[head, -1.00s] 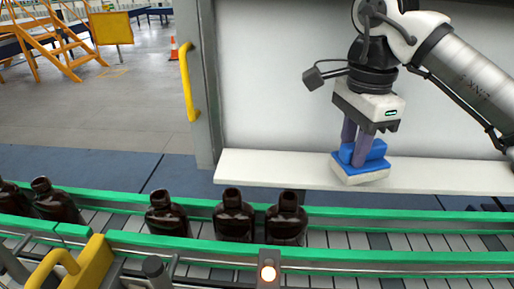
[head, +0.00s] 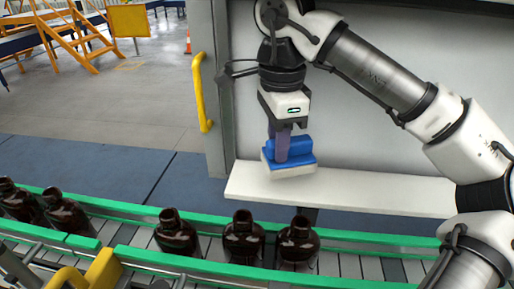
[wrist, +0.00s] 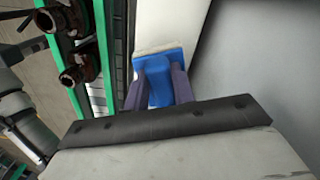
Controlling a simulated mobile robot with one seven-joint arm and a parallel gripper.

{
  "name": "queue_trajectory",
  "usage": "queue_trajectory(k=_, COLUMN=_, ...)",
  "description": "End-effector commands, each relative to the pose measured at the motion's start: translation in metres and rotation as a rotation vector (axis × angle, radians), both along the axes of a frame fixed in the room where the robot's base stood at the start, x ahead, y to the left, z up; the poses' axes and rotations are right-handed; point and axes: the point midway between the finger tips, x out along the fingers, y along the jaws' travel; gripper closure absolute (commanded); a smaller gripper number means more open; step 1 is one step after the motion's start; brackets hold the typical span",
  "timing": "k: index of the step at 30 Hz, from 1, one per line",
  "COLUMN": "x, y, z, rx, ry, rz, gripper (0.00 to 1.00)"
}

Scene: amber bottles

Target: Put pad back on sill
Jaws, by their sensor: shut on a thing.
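The pad is a blue-handled block with a white underside; its blue part (head: 298,150) shows in the head view, and it shows in the wrist view (wrist: 153,64). My gripper (head: 282,158) is shut on the pad's blue handle, with a purple finger at each side in the wrist view (wrist: 157,92). The sill is a long white ledge (head: 380,193) along the wall panel. The pad is over the left part of the sill, close to its surface. I cannot tell whether its underside touches the sill.
A conveyor with green rails (head: 190,263) runs in front of the sill. Several dark amber bottles (head: 243,240) stand on it. A yellow handle (head: 201,92) is on the grey post left of the sill. The right part of the sill is clear.

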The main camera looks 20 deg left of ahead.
Motion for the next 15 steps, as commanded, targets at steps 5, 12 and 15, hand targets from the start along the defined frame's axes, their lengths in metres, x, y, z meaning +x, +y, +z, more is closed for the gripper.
queue_trajectory(k=5, x=-0.009, y=0.030, z=0.002, rx=0.000, ry=0.000, rz=0.003, gripper=1.00)
queue_trajectory(k=12, x=-0.010, y=0.036, z=-0.009, rx=-0.001, ry=0.003, rz=-0.001, gripper=1.00)
queue_trajectory(k=15, x=-0.011, y=0.036, z=-0.023, rx=-0.001, ry=0.004, rz=0.000, gripper=1.00)
